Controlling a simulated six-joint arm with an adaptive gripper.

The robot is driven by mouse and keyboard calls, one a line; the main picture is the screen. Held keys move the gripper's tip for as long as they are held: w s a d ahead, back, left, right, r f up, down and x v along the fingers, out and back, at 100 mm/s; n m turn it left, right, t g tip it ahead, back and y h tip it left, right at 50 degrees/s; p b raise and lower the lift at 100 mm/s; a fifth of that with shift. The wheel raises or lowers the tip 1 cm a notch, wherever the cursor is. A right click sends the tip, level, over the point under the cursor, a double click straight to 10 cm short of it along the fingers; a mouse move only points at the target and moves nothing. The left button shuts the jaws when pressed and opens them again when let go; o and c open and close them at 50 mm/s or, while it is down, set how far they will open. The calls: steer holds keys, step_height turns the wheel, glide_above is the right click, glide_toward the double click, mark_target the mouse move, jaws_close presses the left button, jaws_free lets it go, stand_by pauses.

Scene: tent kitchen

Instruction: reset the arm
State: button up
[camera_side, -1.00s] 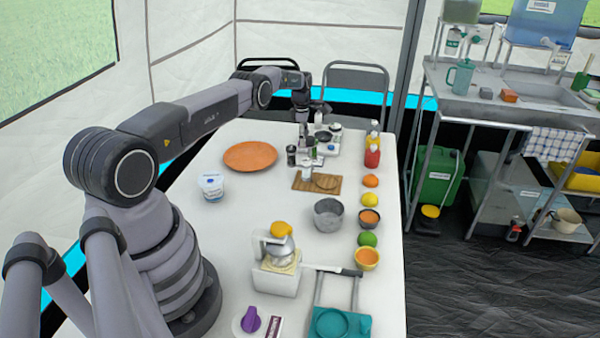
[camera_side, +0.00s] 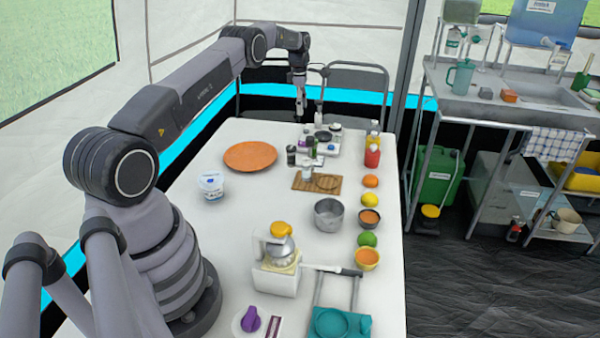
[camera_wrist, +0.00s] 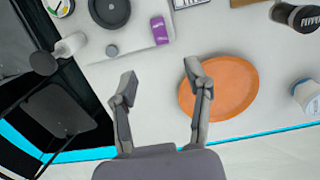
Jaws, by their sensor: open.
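My gripper (camera_side: 299,105) hangs above the far end of the white table in the side view, pointing down. In the wrist view its two fingers (camera_wrist: 160,85) are spread apart with nothing between them. The fingers are clear of the things below. My arm is raised and reaches over the far left part of the table.
An orange plate (camera_side: 250,156), a white tub (camera_side: 211,186), a wooden board (camera_side: 317,184), a metal pot (camera_side: 328,214) and a juicer (camera_side: 277,262) stand on the table (camera_side: 260,205). Bottles (camera_side: 372,155) and fruit line the right side. Chairs (camera_side: 356,85) stand behind.

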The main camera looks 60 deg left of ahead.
steer(key=d+r+m, duration=0.3)
steer(key=d+r, duration=0.1)
steer(key=r, duration=0.4)
steer(key=d+r+m, duration=0.3)
steer(key=d+r, duration=0.2)
steer(key=r, duration=0.2)
steer(key=s+d+r+m+t+y, duration=0.1)
steer(key=s+d+r+m+t, duration=0.1)
steer(key=s+d+r+m, duration=0.85)
steer(key=s+d+r+m+t, duration=0.25)
steer(key=s+d+r, duration=0.45)
steer(key=s+d, duration=0.45)
steer(key=s+d+f+m, duration=0.1)
steer(key=s+m, duration=0.3)
steer(key=s, duration=0.4)
steer(key=s+d+f+m, duration=0.1)
steer(key=s+f+m, duration=0.3)
steer(key=s, duration=0.4)
steer(key=shift+s+d+f, duration=0.2)
steer(key=shift+d+f, duration=0.1)
steer(key=shift+d, duration=0.05)
steer(key=shift+t, duration=0.25)
